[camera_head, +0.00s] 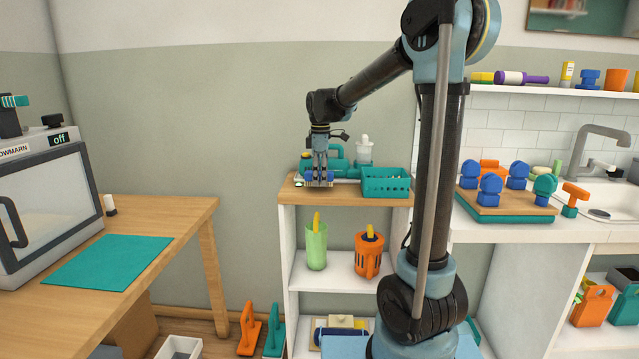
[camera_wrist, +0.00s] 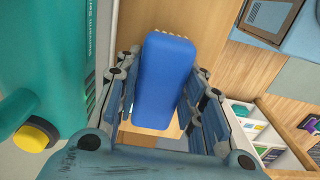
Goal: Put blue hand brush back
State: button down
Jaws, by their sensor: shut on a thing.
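The blue hand brush (camera_wrist: 165,80) is between the fingers of my gripper in the wrist view, with its pale bristle tips showing at the far end. My gripper (camera_wrist: 163,100) is shut on it. In the head view my gripper (camera_head: 319,180) points down at the left part of the wooden top of a white shelf unit (camera_head: 290,190). The brush is small there and mostly hidden by the fingers. I cannot tell whether its bristles touch the top.
A teal machine (camera_head: 337,160) stands close beside my gripper; its teal body (camera_wrist: 40,60) fills the left of the wrist view. A teal basket (camera_head: 386,183) is at the right on the same top. A wooden table with a teal mat (camera_head: 108,262) is at left.

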jog(key=shift+f, duration=0.8)
jog(key=c, duration=1.1)
grip_release()
jog(key=shift+f, duration=0.1)
jog(key=shift+o, duration=0.2)
notch_tip(320, 180, up, 12)
jog(key=shift+s+d+r, duration=0.1)
